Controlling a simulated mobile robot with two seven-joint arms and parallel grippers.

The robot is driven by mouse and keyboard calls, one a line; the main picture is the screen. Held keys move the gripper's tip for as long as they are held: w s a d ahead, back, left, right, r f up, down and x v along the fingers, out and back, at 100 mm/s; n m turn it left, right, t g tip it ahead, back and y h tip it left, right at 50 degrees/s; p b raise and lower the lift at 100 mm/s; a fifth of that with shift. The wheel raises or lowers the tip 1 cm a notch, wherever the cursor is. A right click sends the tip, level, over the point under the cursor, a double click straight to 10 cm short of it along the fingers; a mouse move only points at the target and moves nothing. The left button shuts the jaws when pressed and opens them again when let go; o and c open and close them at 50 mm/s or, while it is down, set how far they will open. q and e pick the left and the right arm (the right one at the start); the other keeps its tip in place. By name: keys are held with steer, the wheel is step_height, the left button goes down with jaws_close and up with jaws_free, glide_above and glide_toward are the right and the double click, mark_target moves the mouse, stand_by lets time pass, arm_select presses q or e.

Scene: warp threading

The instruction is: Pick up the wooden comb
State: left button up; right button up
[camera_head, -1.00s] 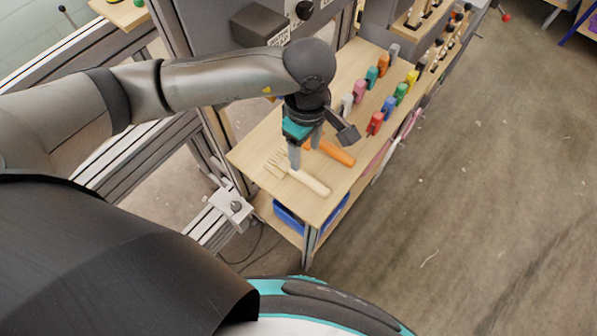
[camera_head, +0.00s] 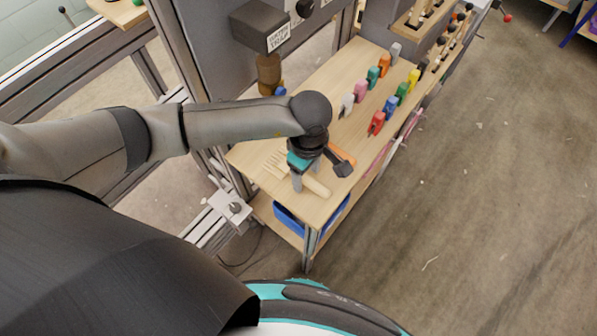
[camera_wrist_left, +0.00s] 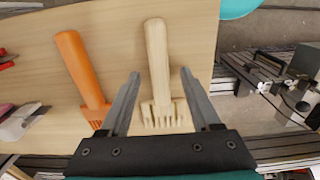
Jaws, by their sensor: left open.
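The wooden comb (camera_head: 318,187) lies flat on the wooden table near its front end, pale, with tines toward the left. It also shows in the left wrist view (camera_wrist_left: 157,62), its handle pointing up and its tines low between my fingers. My left gripper (camera_head: 305,184) is open above the comb, one finger on each side of it in the left wrist view (camera_wrist_left: 160,78). It hides part of the comb in the head view. I see no grip on the comb. My right gripper is not in view.
An orange-handled tool (camera_wrist_left: 80,72) lies beside the comb, close to the left finger in the wrist view. Several coloured clips (camera_head: 376,123) stand farther back on the table (camera_head: 247,155). A blue bin (camera_head: 290,221) sits on the lower shelf. The floor at right is clear.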

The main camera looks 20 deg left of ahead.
arm_select(q)
jaws_close()
stand_by(0.3)
stand_by(0.3)
